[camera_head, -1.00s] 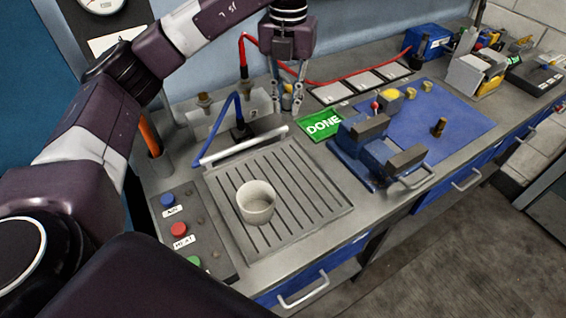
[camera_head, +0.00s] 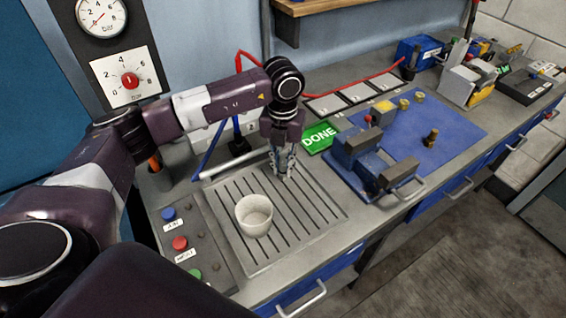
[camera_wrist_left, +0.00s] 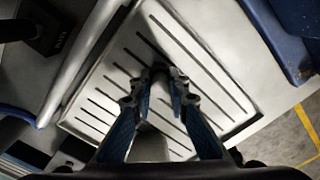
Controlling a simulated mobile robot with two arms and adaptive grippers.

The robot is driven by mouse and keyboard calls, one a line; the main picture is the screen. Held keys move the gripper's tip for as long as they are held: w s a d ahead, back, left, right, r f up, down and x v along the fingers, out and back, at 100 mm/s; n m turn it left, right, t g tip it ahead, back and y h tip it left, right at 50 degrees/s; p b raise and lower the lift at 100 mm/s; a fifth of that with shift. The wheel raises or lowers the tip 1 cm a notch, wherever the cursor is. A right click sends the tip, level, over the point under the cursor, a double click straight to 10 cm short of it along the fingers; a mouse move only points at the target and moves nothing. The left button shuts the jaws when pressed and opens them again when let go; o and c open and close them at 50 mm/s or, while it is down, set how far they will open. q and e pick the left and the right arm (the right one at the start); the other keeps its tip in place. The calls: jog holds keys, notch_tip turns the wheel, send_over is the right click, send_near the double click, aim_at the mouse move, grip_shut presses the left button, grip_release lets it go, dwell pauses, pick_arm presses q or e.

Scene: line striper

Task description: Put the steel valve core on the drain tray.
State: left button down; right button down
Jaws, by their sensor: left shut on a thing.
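The drain tray (camera_head: 318,215) is a grey slotted plate on the bench. It also shows below the fingers in the left wrist view (camera_wrist_left: 213,62). My left gripper (camera_head: 283,174) points down over the back part of the tray, behind and right of the white cup. In the left wrist view its fingertips (camera_wrist_left: 159,88) are shut on a small dark metal piece, which I take for the steel valve core (camera_wrist_left: 159,70). The fingers hide most of it, and I cannot tell whether it touches the tray. My right gripper is not in view.
A white cup (camera_head: 254,215) stands on the tray's left part. A pale bar (camera_head: 225,168) runs along the tray's back edge. A blue vise (camera_head: 365,165) stands to the right, and a button panel (camera_head: 190,235) to the left. The tray's right and front parts are clear.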

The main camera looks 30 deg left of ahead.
aim_at(283, 163)
pick_arm(q)
jog(key=shift+f, duration=0.1)
jog(key=c, duration=1.8)
grip_release()
jog(key=shift+c, duration=0.2)
jog(key=shift+r, duration=0.25)
jog(key=shift+w+r+b, duration=0.1)
jog(key=shift+r+b, duration=0.2)
jog(key=shift+r, duration=0.05)
notch_tip(283, 163, up, 11)
jog(key=b, duration=0.3)
